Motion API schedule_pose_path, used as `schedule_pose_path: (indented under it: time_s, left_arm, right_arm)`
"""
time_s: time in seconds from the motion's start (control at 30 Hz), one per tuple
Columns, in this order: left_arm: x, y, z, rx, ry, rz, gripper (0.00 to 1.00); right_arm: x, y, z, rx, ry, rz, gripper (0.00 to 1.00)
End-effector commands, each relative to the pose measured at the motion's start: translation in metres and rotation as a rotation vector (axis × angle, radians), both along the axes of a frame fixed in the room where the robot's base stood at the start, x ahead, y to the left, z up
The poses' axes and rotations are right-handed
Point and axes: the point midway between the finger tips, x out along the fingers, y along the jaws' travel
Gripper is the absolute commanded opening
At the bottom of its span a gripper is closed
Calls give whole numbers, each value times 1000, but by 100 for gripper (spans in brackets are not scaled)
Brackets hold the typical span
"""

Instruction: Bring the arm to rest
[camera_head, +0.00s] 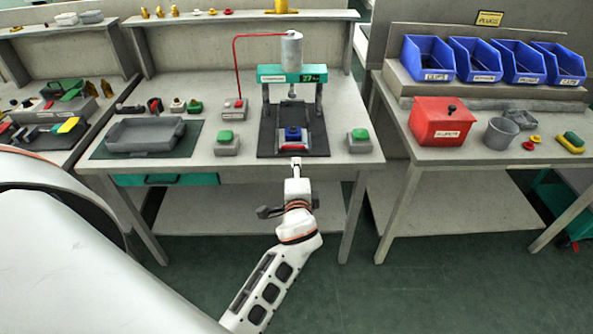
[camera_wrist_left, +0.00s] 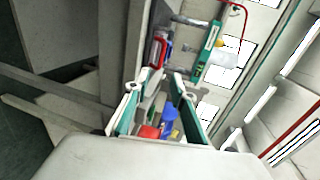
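My left arm (camera_head: 270,285) reaches from the lower left up to the front edge of the press bench. Its gripper (camera_head: 296,163) is just in front of the press base and looks empty there. In the left wrist view the two fingers (camera_wrist_left: 160,80) stand apart with a gap between them. Red and blue parts (camera_wrist_left: 169,118) show near the palm; I cannot tell whether they belong to the gripper. The press (camera_head: 292,74) holds a blue-topped piece (camera_head: 292,133) in a red fixture, apart from the fingertips. My right gripper is in neither view.
A grey tray (camera_head: 146,135) lies on a mat at left. Green-button boxes (camera_head: 226,143) and (camera_head: 359,141) flank the press. A red bin (camera_head: 441,121) and blue bins (camera_head: 427,57) stand on the right bench. The floor (camera_head: 400,290) right of the arm is clear.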

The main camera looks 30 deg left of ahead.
Motion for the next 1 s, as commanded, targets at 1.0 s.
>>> schedule_pose_path:
  time_s: [1.0]
  left_arm:
    - [-191, -103, -177, -1067, 83, -168, 24]
  right_arm:
    - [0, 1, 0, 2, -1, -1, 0]
